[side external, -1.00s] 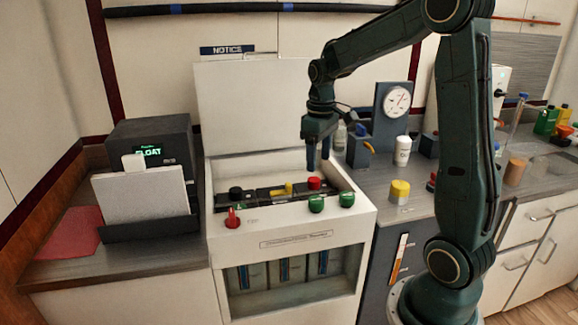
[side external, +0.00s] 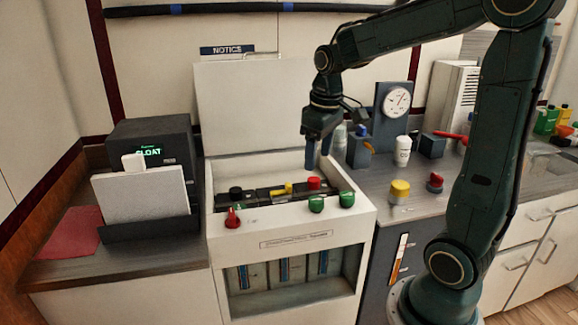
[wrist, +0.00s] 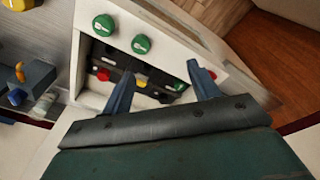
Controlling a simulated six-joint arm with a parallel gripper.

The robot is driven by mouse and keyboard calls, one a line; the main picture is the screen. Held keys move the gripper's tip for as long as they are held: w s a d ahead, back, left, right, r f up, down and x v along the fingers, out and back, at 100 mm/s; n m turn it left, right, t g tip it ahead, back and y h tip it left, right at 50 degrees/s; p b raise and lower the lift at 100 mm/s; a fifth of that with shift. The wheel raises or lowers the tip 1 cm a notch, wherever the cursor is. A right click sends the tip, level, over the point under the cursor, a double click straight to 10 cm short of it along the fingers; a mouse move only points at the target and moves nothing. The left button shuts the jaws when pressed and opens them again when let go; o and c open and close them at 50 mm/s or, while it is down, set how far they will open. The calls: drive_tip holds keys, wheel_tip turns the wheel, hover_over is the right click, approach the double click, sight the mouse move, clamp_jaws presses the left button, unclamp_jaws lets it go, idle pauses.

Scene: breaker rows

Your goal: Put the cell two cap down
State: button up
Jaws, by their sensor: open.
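A white open-topped cabinet (side external: 290,240) holds a black strip (side external: 262,197) with a black knob (side external: 236,193), a yellow piece (side external: 282,190) and a red cap (side external: 314,183). Two green caps (side external: 316,203) (side external: 347,199) sit on its front ledge at the right; they also show in the wrist view (wrist: 104,25) (wrist: 141,44). A red knob (side external: 232,218) stands at the front left. I cannot tell which cap is cell two's. My gripper (side external: 318,160) is open and empty, above the strip's right end. In the wrist view its fingers (wrist: 160,75) are spread, with the strip beyond them.
The cabinet's raised white lid (side external: 250,105) stands behind the strip. A gauge stand (side external: 394,112), a white bottle (side external: 402,150) and a yellow-topped jar (side external: 399,191) are on the right counter. A black display box (side external: 150,140) stands at left.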

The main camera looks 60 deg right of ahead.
drive_tip(key=s+a+r+t, duration=0.2)
drive_tip(key=s+a+t, duration=0.2)
drive_tip(key=s+a, duration=0.8)
drive_tip(key=shift+s+a+r+y, duration=0.15)
drive_tip(key=shift+s+r+y, duration=0.2)
drive_tip(key=shift+s, duration=0.3)
